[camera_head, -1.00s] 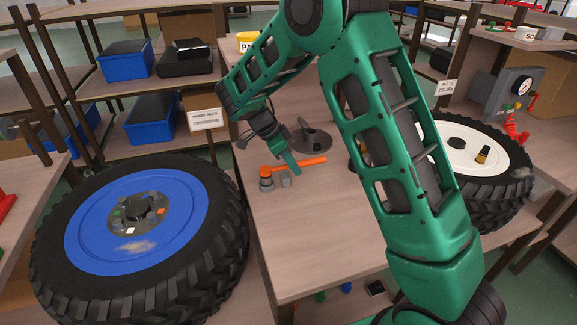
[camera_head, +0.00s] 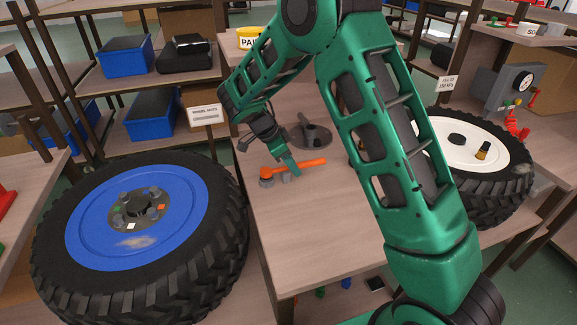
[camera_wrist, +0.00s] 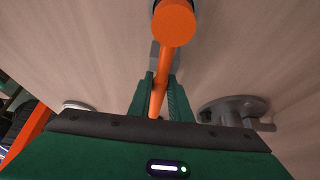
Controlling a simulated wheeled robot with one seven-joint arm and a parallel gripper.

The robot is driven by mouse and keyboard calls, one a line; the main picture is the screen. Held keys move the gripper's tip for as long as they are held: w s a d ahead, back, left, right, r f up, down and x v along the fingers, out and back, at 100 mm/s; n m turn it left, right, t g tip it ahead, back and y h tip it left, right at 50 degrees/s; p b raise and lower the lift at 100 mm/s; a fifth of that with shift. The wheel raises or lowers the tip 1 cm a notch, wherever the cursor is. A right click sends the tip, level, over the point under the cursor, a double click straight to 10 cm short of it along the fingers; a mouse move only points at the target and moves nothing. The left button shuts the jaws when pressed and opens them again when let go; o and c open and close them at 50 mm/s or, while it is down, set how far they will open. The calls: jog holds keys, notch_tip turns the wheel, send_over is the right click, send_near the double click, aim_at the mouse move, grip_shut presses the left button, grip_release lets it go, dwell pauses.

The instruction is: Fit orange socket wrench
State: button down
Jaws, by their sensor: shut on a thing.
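The orange socket wrench (camera_head: 312,163) lies across the wooden table, with a grey socket (camera_head: 266,182) under its left end. My gripper (camera_head: 293,170) is at the wrench's handle, pointing down. In the wrist view the orange handle (camera_wrist: 161,80) runs between my green fingers (camera_wrist: 160,100), which are shut on it, and the round orange head (camera_wrist: 174,24) is at the top. A small grey block (camera_head: 286,179) stands next to the socket, close to my fingertips. The blue wheel (camera_head: 92,240) with a dark hub (camera_head: 138,205) is at the left.
A grey round-based fixture (camera_head: 311,137) stands on the table behind the wrench; it also shows in the wrist view (camera_wrist: 234,108). A white-rimmed wheel (camera_head: 440,140) is at the right. Blue bins (camera_head: 125,57) sit on the back shelf. The table's front area is clear.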

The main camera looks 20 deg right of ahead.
jog(key=c, duration=1.5)
grip_release()
jog(key=shift+c, duration=0.2)
jog(key=v, duration=0.7)
jog(key=shift+a+r, duration=0.1)
jog(key=shift+r, duration=0.05)
